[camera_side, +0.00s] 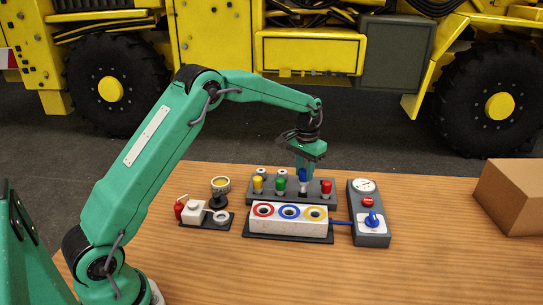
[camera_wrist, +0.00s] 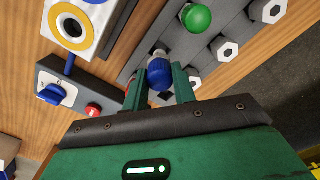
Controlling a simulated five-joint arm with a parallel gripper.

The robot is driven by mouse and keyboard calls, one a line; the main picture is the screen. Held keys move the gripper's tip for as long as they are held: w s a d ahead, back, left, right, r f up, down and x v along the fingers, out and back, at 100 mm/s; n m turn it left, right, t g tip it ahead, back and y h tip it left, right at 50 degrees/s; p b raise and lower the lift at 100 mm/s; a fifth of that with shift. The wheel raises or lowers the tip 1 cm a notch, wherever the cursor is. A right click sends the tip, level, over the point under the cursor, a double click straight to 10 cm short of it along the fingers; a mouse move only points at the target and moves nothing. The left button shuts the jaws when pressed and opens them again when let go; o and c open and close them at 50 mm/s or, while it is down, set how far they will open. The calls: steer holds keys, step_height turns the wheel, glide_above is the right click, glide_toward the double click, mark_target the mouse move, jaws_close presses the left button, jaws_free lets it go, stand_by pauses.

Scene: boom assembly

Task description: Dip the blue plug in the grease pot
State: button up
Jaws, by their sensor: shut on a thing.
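The blue plug (camera_side: 303,175) is at the grey plug rack (camera_side: 262,198), between the green plug (camera_side: 280,185) and the red plug (camera_side: 326,187). My gripper (camera_side: 304,165) is directly above the rack, pointing down, shut on the blue plug. In the wrist view the blue plug (camera_wrist: 159,84) sits between my two fingers (camera_wrist: 170,82), its pale shank toward the rack. I cannot tell whether its lower end is still seated. A round black-footed pot with yellow inside (camera_side: 220,185), seemingly the grease pot, stands left of the rack, apart from my gripper.
The white block with red, blue and yellow ringed holes (camera_side: 290,222) stands in front of the rack. A grey control box (camera_side: 368,215) is at its right. A cardboard box (camera_side: 512,195) stands far right.

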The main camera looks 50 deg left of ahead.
steer(key=shift+r, duration=1.4)
steer(key=shift+r, duration=0.3)
step_height(320, 180, up, 7)
steer(key=s+a+n, duration=0.3)
steer(key=s+a, duration=0.5)
steer(key=a, duration=0.3)
steer(key=s+a+n, duration=0.3)
steer(key=s+a, duration=0.6)
steer(key=a, duration=0.2)
steer(key=shift+w+d+f, duration=0.1)
steer(key=shift+f, duration=1.25)
steer(key=shift+w+d+f, duration=0.1)
steer(key=shift+f, duration=1.25)
steer(key=shift+f, duration=0.1)
